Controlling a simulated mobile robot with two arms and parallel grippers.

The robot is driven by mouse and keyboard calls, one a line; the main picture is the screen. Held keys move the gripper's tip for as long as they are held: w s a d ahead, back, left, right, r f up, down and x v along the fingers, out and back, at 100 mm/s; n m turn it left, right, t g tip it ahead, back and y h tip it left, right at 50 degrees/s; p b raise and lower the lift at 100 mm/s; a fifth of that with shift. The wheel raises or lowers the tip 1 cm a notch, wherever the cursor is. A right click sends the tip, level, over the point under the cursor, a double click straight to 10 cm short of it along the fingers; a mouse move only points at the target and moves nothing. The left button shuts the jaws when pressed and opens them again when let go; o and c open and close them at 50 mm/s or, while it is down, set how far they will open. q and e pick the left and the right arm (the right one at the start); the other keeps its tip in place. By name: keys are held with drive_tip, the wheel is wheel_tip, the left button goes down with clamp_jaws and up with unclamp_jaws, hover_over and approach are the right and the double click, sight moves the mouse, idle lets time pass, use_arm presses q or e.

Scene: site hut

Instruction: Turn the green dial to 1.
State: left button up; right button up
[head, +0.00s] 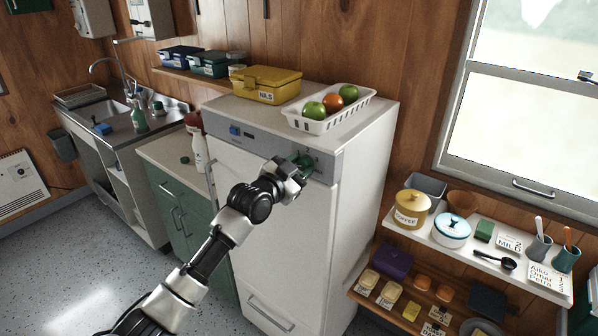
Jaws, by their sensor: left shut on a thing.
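The green dial (304,161) sits on the grey control panel at the top front of a tall white appliance (282,230). My left gripper (296,167) is at the panel, shut on the green dial. The gripper covers part of the dial, and its pointer and the numbers around it are too small or hidden to read. My right gripper does not show.
On the appliance top are a yellow box (265,83) and a white basket (318,121) of fruit. A shelf (450,248) with canisters stands to the right, below the window. A counter with a bottle (198,152) and a sink (100,112) are to the left.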

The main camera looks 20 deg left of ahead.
use_arm(q)
drive_tip(key=shift+f+m+b, duration=0.1)
drive_tip(key=shift+m+b, duration=0.3)
drive_tip(key=shift+m, duration=0.5)
drive_tip(key=m, duration=0.2)
drive_tip(key=shift+m, duration=2.9)
drive_tip(key=o, duration=0.9)
drive_tip(key=shift+s, duration=0.1)
